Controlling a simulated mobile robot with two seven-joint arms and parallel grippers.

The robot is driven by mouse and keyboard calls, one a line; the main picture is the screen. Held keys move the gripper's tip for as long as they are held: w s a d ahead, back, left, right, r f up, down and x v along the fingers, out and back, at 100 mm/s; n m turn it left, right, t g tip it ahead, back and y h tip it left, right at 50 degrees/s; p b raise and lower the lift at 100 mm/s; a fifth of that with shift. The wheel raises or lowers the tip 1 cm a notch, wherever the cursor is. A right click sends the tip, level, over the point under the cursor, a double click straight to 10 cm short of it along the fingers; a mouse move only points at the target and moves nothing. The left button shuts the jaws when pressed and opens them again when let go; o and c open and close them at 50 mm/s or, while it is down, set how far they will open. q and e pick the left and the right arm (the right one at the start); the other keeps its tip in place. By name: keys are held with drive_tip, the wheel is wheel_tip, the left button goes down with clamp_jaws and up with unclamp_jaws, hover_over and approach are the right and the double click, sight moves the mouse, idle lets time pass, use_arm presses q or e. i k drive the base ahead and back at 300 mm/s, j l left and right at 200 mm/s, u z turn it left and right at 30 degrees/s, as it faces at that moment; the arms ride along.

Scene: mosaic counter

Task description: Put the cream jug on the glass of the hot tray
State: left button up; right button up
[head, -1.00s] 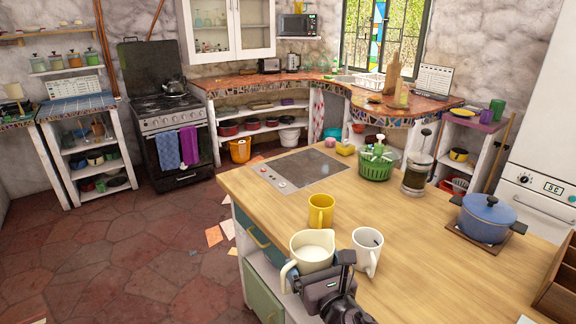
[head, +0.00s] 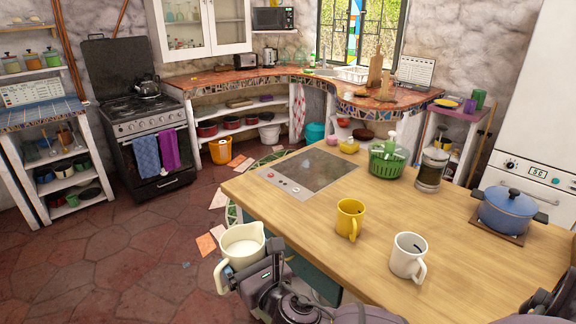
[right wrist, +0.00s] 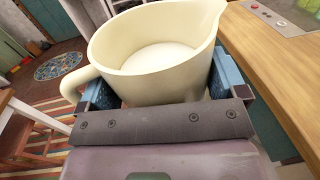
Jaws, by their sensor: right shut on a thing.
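The cream jug (head: 241,246) is cream-coloured, with a handle and spout, and holds white liquid. My right gripper (head: 262,272) is shut on it and holds it upright beside the left edge of the wooden counter. In the right wrist view the jug (right wrist: 155,60) sits between the two blue-padded fingers of the gripper (right wrist: 158,85). The hot tray (head: 309,169) is set at the counter's far left end, with a dark glass and a control strip with red knobs. Its glass looks bare. My left gripper is not clearly in view.
A yellow mug (head: 349,218) and a white mug (head: 408,256) stand on the counter (head: 450,225) right of the jug. Wood between yellow mug and tray is clear.

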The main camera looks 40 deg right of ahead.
sight(311, 173)
drive_tip(key=i+j+u, duration=0.2)
drive_tip(key=i, duration=0.25)
drive_tip(key=i+u, duration=0.15)
drive_tip(key=i, duration=0.3)
drive_tip(key=i+j+z, duration=0.2)
drive_tip(key=i, duration=0.8)
drive_tip(key=i+z, duration=0.9)
drive_tip(key=z, duration=0.25)
drive_tip(key=i+z, duration=0.15)
drive_tip(key=z, duration=0.15)
drive_tip(key=i+j+z, duration=0.1)
drive_tip(key=z, duration=0.25)
drive_tip(key=i+j+z, duration=0.1)
drive_tip(key=z, duration=0.2)
drive_tip(key=i+j+z, duration=0.15)
drive_tip(key=i+z, duration=0.2)
